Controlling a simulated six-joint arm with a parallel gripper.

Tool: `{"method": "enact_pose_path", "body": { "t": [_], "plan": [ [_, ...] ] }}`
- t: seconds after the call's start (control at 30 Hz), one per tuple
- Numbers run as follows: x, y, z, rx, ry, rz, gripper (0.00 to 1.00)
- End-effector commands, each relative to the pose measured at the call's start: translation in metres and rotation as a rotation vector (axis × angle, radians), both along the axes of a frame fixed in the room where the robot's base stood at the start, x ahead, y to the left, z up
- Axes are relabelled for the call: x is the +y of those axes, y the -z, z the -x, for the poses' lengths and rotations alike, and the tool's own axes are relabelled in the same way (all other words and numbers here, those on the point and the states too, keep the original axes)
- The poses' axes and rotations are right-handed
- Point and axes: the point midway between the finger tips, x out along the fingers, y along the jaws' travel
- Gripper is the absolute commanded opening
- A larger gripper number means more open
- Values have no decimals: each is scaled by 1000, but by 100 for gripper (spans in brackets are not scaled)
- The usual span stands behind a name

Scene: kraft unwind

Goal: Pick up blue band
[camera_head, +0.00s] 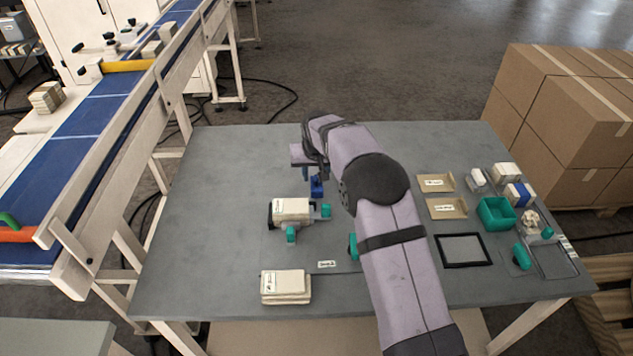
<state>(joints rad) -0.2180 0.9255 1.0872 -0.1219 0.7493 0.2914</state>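My gripper (311,172) points down over the middle of the table, behind the white block in the teal-ended holder. A small dark blue piece (317,187) shows right at its tip; I cannot tell whether it is held, only touched or standing on the table. The fingers are small and partly hidden by the wrist. Another blue band (517,193) is around a white stack at the right of the table, well away from my gripper.
A holder with teal parts (290,235) carries a white block (291,211). A cream stack (286,287) lies at the front. Card trays (447,208), a teal bin (496,213) and a black frame (463,250) stand right of my arm. The table's left and back are clear.

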Motion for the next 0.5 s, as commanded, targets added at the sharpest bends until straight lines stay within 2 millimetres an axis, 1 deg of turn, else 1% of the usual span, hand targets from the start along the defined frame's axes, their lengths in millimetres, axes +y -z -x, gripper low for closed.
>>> {"method": "enact_pose_path", "body": {
  "t": [0.17,0.27,0.5],
  "plan": [
    [0,2,-1,-1,0,0,34],
    [-1,6,-3,1,0,1,34],
    [-4,29,-12,2,0,1,34]
  ]
}}
